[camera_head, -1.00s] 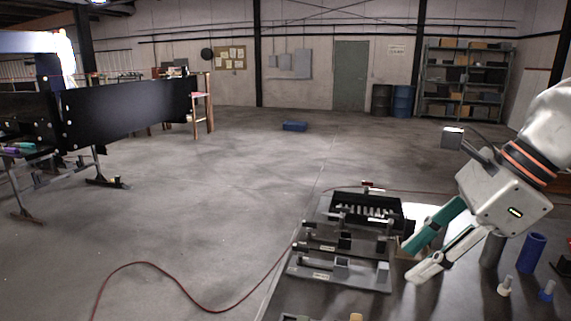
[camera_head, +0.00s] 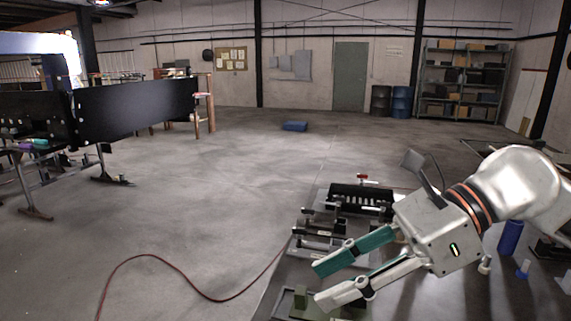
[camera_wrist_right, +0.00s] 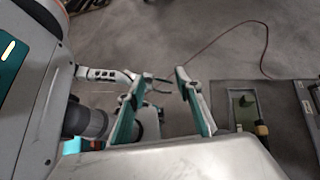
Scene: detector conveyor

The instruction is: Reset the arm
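My right arm comes in from the right in the head view. Its gripper (camera_head: 321,286) is open, with a teal finger and a pale finger apart and nothing seen between them. It hangs over the front left part of the workbench, pointing left, and covers part of the fixtures there. In the right wrist view the two fingers (camera_wrist_right: 159,80) also stand apart. Behind them a pale arm with a small gripper (camera_wrist_right: 160,84) shows, apparently my left one, its jaws apart and empty. The left arm is not in the head view.
The workbench (camera_head: 400,300) holds a black slotted rack (camera_head: 360,196), grey fixtures (camera_head: 318,243), a green fixture (camera_head: 300,301) and a blue cylinder (camera_head: 510,237). A black conveyor (camera_head: 135,107) stands at the left. A red cable (camera_head: 190,283) crosses the open floor.

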